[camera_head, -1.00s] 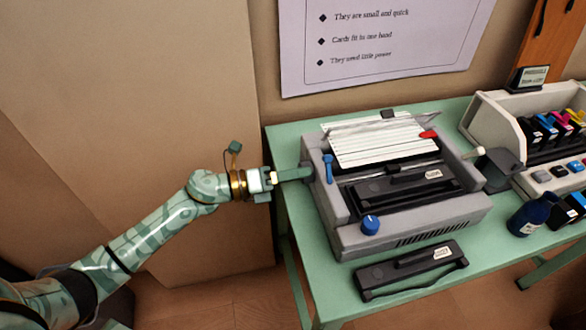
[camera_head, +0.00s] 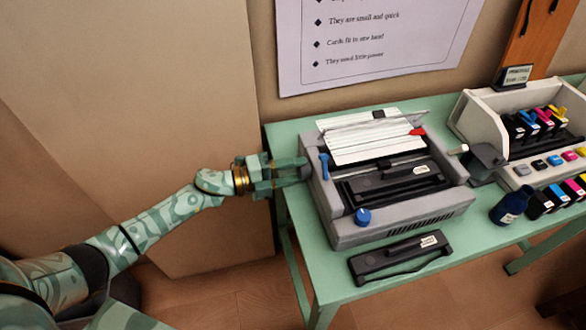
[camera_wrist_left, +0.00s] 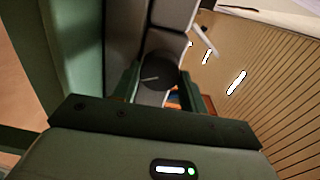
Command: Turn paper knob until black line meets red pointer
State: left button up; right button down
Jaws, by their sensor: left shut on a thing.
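The grey printer (camera_head: 345,238) stands on the green table, with white paper in its top. My left gripper (camera_head: 297,170) reaches its left side. In the left wrist view the dark round paper knob (camera_wrist_left: 160,73) lies between the two fingers, and the gripper is shut on it. A thin pale line shows on the knob's face, roughly level in that view. In the head view the gripper hides the knob. A small orange-red patch (camera_wrist_left: 173,98) shows beside the knob; I cannot tell whether it is the pointer. A red tab (camera_head: 417,132) is at the paper's right edge. My right gripper is out of view.
A blue lever (camera_head: 324,165) and blue dial (camera_head: 363,217) are on the printer. A black cartridge (camera_head: 398,259) lies in front. A dark blue bottle (camera_head: 508,206) and a white rack (camera_head: 468,118) of colored cartridges stand to the right. The floor left of the table is clear.

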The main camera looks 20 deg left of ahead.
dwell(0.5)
pick_arm(q)
jog(key=o, duration=1)
jog(key=shift+a, duration=0.1)
jog(key=shift+c, duration=0.2)
jog(key=v, duration=1.6)
jog(key=shift+p, duration=0.35)
jog(key=shift+a, duration=0.1)
